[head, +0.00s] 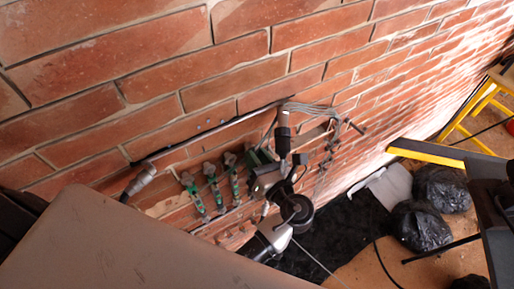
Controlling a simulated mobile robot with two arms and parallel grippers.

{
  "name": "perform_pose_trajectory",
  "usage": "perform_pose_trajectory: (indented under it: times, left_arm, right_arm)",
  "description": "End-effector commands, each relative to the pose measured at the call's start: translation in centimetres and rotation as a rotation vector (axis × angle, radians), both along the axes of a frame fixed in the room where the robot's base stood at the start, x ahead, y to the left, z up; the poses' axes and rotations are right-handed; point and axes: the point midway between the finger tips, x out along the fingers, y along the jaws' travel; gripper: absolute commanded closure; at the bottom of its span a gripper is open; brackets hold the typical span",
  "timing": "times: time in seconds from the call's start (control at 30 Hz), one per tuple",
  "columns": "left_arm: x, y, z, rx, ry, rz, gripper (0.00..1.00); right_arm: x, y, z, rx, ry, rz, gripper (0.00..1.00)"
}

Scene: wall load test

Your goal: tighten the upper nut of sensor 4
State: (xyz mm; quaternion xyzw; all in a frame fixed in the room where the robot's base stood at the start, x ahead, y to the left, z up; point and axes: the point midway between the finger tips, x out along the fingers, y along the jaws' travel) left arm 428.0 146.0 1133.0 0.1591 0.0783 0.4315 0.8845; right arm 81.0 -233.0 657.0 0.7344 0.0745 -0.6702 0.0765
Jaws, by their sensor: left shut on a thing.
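Several green sensors with grey metal tops hang in a row on the brick wall, one of them the green sensor (213,186) left of my left arm. The rightmost green one (255,160) is partly hidden behind my left gripper (281,168). I cannot tell which is sensor 4 by any label, and its upper nut is too small or hidden to make out. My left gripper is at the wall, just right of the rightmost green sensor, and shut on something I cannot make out. A dark upright cylinder (283,140) shows just above it. My right gripper is not in view.
A dark rail (205,135) runs along the brick wall (200,75) above the sensors. A bundle of grey cables (315,109) and thin metal rods are to the right. Black bags (421,227) stand on the floor. A yellow stepladder (485,108) leans in at right.

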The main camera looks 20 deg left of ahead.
Motion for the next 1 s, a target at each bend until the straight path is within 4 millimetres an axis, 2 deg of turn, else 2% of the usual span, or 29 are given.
perform_pose_trajectory:
  times: [0.3,0.73,0.77,0.9,1.0]
  left_arm:
    - [0.04,0.0,0.03,0.055,0.068,0.001,0.99]
    - [0.05,-0.02,0.02,0.061,0.074,0.0,0.99]
    - [0.05,-0.02,0.02,0.061,0.074,0.0,0.73]
    - [0.05,-0.02,0.02,0.06,0.074,0.0,0.51]
    - [0.05,-0.01,0.01,0.06,0.074,0.0,0.49]
  right_arm:
    - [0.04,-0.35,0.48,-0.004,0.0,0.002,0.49]
    - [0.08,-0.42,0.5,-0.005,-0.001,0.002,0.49]
    - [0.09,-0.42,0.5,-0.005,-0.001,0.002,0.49]
    - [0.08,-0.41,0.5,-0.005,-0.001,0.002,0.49]
    - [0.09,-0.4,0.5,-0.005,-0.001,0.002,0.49]
